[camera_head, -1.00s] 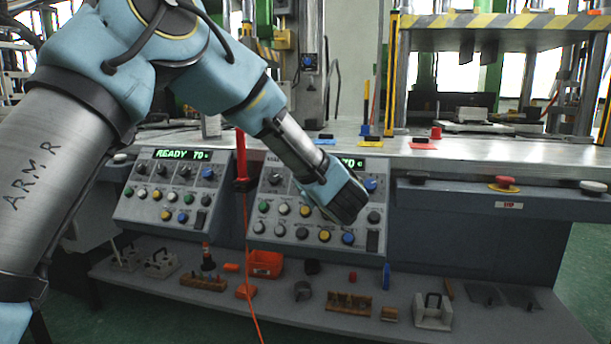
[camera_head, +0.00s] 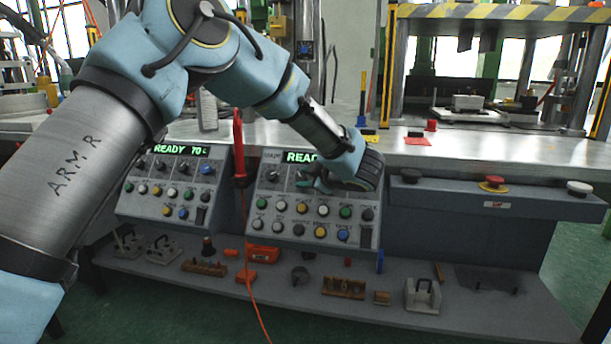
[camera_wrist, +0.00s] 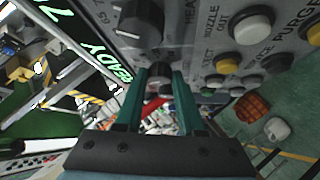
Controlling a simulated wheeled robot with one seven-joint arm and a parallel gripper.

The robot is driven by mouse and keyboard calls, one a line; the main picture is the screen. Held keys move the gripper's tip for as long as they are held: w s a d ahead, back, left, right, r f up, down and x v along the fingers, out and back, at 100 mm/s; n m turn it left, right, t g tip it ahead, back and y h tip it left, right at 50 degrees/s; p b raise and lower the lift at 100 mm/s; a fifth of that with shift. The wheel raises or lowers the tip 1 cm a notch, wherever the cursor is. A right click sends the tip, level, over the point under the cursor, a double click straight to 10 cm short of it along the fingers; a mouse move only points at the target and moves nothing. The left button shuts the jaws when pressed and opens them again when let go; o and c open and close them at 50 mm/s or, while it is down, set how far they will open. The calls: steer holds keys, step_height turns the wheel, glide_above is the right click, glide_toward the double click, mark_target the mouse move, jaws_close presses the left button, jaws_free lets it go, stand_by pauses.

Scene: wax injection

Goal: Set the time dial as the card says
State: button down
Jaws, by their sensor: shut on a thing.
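My gripper (camera_head: 313,182) reaches in from the right at the right-hand control panel (camera_head: 262,212), its teal fingers at the upper row of dials. In the wrist view my gripper (camera_wrist: 159,88) has its fingertips closed on either side of a small dark dial (camera_wrist: 159,76). I cannot read a label or setting on this dial. A larger dark dial (camera_wrist: 141,22) with a printed scale is just beyond it. In the head view the leftmost dial (camera_head: 271,173) is clear of my gripper. My arm hides part of the green READY display (camera_head: 298,157). No card is readable.
Round buttons (camera_head: 323,210) in several colours fill the panel's lower rows. A second panel (camera_head: 150,205) stands left, with a red upright object (camera_head: 239,150) between them. A lower shelf (camera_head: 400,312) holds loose parts. A red stop button (camera_head: 492,182) is to the right.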

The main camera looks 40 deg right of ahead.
steer(key=c, duration=0.5)
jaws_free()
steer(key=v, duration=1)
steer(key=shift+s+a+r, duration=0.1)
steer(key=shift+s+a, duration=0.05)
steer(key=shift+s, duration=0.2)
